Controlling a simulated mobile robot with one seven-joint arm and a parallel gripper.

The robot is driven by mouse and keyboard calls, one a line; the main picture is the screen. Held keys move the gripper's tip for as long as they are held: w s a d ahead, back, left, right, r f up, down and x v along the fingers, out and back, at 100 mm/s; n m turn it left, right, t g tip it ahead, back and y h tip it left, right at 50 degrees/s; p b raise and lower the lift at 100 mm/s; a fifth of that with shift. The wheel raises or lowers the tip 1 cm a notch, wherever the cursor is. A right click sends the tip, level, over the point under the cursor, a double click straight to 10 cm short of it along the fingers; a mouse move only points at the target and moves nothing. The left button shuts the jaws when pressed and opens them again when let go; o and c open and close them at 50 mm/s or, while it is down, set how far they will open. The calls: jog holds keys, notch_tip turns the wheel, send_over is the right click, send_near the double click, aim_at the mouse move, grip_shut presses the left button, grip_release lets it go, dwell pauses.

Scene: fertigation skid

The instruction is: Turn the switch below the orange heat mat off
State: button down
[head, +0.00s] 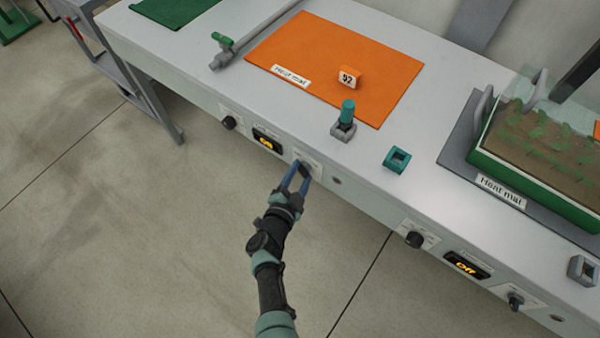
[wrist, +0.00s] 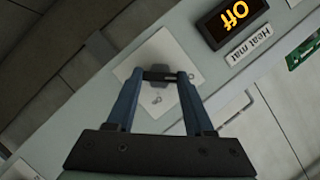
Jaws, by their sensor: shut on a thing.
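The orange heat mat (head: 335,65) lies flat on the bench top, with a white "Heat mat" label at its front edge. Below it, on the bench's front face, a small dark switch (head: 305,169) sits on a white plate. My gripper (head: 298,173) is at this switch, its blue fingers on either side of it. In the wrist view my gripper (wrist: 161,77) is shut on the switch (wrist: 159,71), which is partly hidden between the fingertips. The display (head: 267,140) beside it reads "Off"; it also shows upside down in the wrist view (wrist: 232,16).
A black knob (head: 228,123) is left of the display. A second knob (head: 414,239), display (head: 467,265) reading "Off" and switch (head: 515,300) are farther right. A planted tray (head: 535,185), a valve pipe (head: 222,57) and a green-capped holder (head: 345,120) stand on the bench.

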jog(key=shift+c, duration=1.4)
grip_release()
jog(key=p+v, duration=0.5)
jog(key=v, duration=0.8)
jog(key=shift+w, duration=0.1)
